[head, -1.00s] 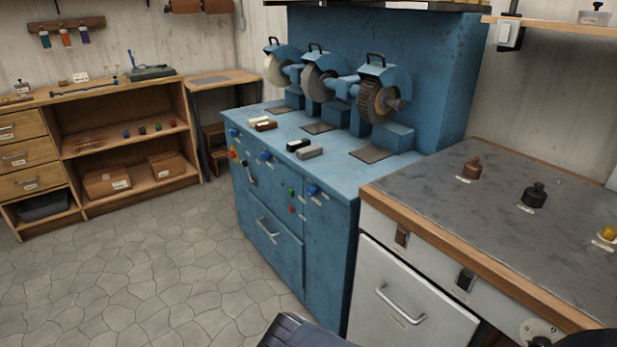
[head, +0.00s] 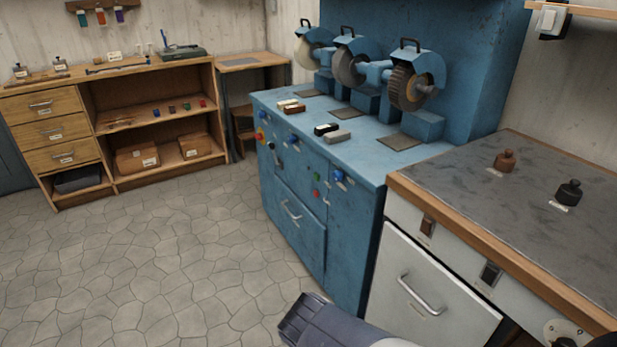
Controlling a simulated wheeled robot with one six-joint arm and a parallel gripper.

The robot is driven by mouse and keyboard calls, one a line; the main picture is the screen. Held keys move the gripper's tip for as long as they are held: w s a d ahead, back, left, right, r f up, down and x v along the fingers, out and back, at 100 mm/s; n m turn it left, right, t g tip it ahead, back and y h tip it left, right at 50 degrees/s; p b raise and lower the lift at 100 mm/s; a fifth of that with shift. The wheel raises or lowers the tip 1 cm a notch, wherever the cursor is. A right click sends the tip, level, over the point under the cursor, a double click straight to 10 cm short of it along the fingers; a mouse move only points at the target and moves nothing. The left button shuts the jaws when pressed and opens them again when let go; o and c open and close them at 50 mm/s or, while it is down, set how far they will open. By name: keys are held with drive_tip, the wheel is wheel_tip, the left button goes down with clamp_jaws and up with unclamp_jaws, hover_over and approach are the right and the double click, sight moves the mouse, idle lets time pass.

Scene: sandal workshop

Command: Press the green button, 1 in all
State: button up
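A small green button (head: 317,177) sits on the front of the blue grinding machine (head: 345,240), towards its right side. A red button (head: 316,193) is just below it. Blue knobs (head: 338,176) are on the same front panel, one right of the green button. Part of my arm shows at the bottom edge, in front of the machine and apart from it. My gripper's fingers are not in view.
A workbench with a grey top (head: 450,178) and a white drawer front (head: 420,290) adjoins the machine on the right. Several grinding wheels (head: 408,88) stand on the machine. A wooden shelf unit (head: 100,170) is at the back left. The stone floor (head: 150,270) before the machine is clear.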

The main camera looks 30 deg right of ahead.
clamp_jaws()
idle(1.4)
